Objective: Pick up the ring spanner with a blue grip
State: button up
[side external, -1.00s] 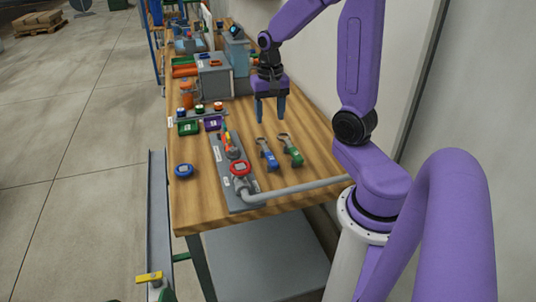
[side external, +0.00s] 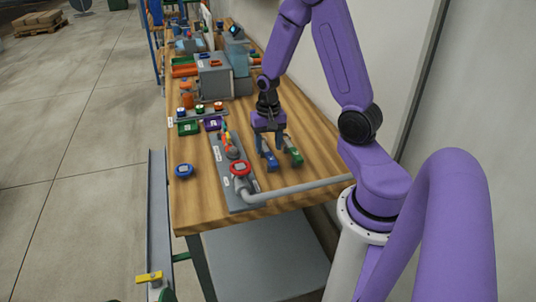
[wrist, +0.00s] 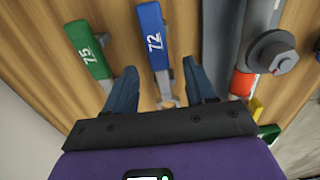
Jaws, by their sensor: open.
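The ring spanner with a blue grip (side external: 271,162) lies on the wooden bench. In the wrist view its blue grip (wrist: 152,35) is marked 72, and its metal shank runs down between my fingers. My gripper (side external: 270,147) is low over the spanner's far end, fingers pointing down. In the wrist view my gripper (wrist: 160,68) is open, one finger on each side of the shank with gaps showing. Part of the ring end is hidden by my gripper. I cannot tell whether the fingertips reach the bench.
A green-gripped spanner (side external: 296,157), marked 75 in the wrist view (wrist: 88,48), lies close beside it.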

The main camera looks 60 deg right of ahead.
aim_at(268, 152)
jog(key=shift+f, duration=1)
grip_shut()
notch_tip(268, 152, up, 16)
dwell(0.8)
